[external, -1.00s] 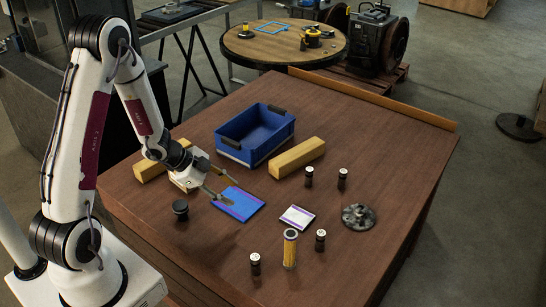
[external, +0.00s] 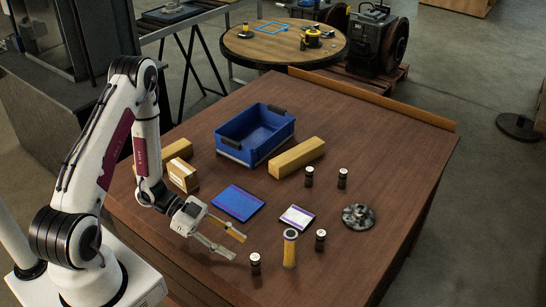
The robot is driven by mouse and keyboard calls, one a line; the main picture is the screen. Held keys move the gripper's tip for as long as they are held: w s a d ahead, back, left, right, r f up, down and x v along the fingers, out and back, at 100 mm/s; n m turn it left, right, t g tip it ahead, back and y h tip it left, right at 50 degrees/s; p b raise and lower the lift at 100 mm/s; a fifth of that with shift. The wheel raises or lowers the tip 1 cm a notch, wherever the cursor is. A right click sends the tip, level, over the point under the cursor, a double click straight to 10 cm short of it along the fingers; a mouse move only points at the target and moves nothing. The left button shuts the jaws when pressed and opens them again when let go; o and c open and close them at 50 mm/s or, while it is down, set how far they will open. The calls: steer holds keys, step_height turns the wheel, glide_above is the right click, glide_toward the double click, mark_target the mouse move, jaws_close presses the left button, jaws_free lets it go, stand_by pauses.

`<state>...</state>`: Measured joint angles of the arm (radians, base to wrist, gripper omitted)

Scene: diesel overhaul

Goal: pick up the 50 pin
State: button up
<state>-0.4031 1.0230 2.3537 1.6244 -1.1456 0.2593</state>
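Several short dark pins with pale tops stand upright on the brown table. One is at the front (external: 255,264), one is right of the yellow cylinder (external: 320,240), and two stand farther back, the left one (external: 309,177) and the right one (external: 342,179). Their markings are too small to read, so I cannot tell which is the 50 pin. My gripper (external: 239,247) is open, with nothing visible between its fingers. It is tilted, with its fingertips just left of and behind the front pin, apparently apart from it.
A yellow cylinder (external: 290,249) stands close right of the front pin. A blue booklet (external: 238,204), a white card (external: 297,217) and a grey disc-shaped part (external: 358,217) lie behind. A blue bin (external: 233,153), yellow block (external: 297,158) and small carton (external: 183,175) are farther back.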

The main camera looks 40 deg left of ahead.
mark_target(255, 257)
steer(key=shift+d, duration=0.2)
stand_by(0.3)
steer(key=shift+x, duration=1.2)
steer(key=shift+d, duration=0.1)
steer(key=shift+d+f, duration=0.15)
steer(key=shift+d, duration=0.55)
steer(key=shift+d+f, duration=0.2)
steer(key=shift+d, duration=0.55)
steer(key=shift+x, duration=1.05)
steer(key=shift+c, duration=0.4)
jaws_close()
